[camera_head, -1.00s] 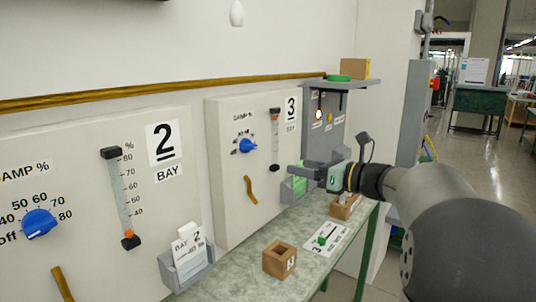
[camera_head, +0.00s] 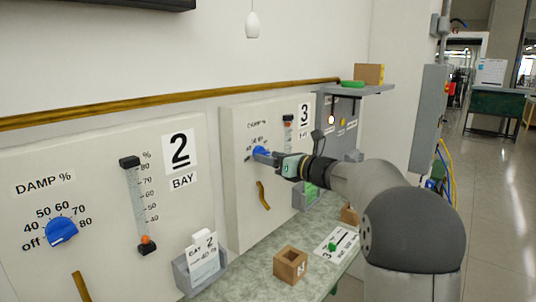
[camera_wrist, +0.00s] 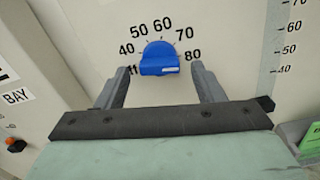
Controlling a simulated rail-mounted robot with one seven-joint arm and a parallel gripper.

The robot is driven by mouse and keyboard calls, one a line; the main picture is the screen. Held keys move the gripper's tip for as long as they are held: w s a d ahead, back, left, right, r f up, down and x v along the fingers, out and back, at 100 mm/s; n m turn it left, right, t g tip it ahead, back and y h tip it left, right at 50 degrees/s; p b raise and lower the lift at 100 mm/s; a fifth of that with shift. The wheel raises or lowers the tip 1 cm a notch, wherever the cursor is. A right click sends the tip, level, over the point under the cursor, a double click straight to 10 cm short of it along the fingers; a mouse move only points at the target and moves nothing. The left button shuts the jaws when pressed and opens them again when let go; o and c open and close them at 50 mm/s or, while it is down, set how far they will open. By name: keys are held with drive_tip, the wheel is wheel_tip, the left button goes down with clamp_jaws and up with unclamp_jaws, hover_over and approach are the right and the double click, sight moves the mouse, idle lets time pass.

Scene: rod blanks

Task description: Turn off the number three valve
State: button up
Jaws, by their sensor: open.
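The bay 3 panel (camera_head: 235,180) stands on the wall behind the bench, marked with a large 3. Its blue knob (camera_head: 260,151) sits on a dial, with a slide gauge to its right. In the wrist view the blue knob (camera_wrist: 159,58) is in front of my gripper, under the marks 40 to 80; the off mark is partly hidden by the left finger. My gripper (camera_head: 268,156) is open at the knob, one finger on each side, with gaps visible. Whether the fingertips reach past the knob's face I cannot tell.
The bay 2 panel (camera_head: 100,240) with its own blue knob (camera_head: 61,231) is at left. A shelf (camera_head: 355,90) juts out at right.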

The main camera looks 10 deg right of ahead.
drive_tip(key=shift+w+a, duration=0.5)
drive_tip(key=c, duration=1)
